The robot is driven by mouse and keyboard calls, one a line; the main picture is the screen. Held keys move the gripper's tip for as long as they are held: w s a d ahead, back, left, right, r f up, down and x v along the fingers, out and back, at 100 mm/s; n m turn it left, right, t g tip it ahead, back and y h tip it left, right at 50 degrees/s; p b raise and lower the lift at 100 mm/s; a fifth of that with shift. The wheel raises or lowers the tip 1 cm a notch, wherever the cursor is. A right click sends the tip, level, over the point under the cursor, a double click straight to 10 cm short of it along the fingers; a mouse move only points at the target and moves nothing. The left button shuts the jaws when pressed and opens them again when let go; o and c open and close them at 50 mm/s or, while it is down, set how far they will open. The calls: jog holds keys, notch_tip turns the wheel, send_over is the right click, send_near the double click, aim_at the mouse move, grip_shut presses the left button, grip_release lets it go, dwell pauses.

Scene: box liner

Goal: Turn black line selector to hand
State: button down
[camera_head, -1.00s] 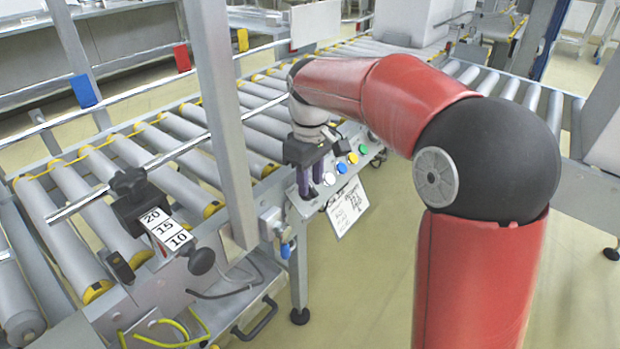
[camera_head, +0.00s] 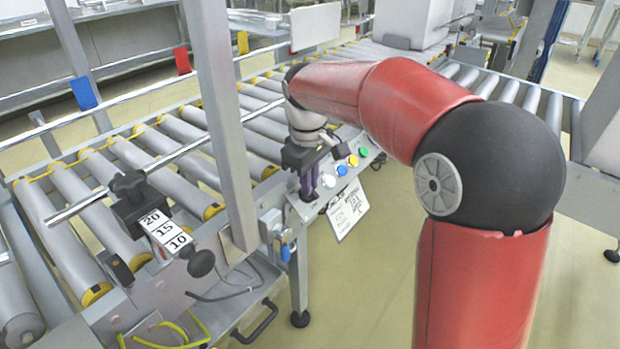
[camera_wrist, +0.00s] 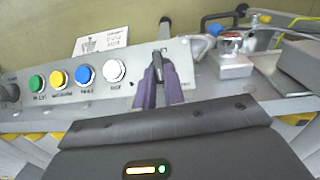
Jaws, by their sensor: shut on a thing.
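The black line selector (camera_wrist: 158,58) is a small dark knob on the grey control panel, seen in the wrist view between the tips of my purple fingers. My gripper (camera_wrist: 160,72) is shut on it, and the fingers cover most of the knob. In the head view my gripper (camera_head: 307,190) points down at the left end of the panel, and the knob is hidden there. The knob's exact angle and the labels beside it are too small to read.
White (camera_wrist: 114,70), blue (camera_wrist: 85,74), yellow (camera_wrist: 57,78) and green (camera_wrist: 37,82) buttons line the panel beside the fingers. A paper sheet (camera_head: 347,208) hangs below it. Roller conveyors (camera_head: 175,150) and a metal post (camera_head: 222,120) stand left of my arm.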

jog(key=n, duration=0.1)
jog(key=n+t+b, duration=0.1)
jog(key=s+n+t+h+b, duration=0.1)
jog(key=shift+a+f, duration=0.25)
jog(key=shift+f, duration=0.15)
jog(key=shift+s+n+t+h+b, duration=0.15)
jog(key=shift+n+t+b, duration=0.35)
jog(key=shift+n+t, duration=0.25)
jog(key=shift+s+n+t+h+b, duration=0.15)
jog(key=shift+n+t+b, duration=0.3)
jog(key=shift+n+t, duration=0.3)
jog(key=shift+f, duration=0.1)
jog(key=c, duration=1.5)
grip_release()
jog(key=shift+a, duration=0.1)
notch_tip(320, 180, up, 20)
jog(key=p, duration=0.5)
jog(key=shift+s, duration=0.1)
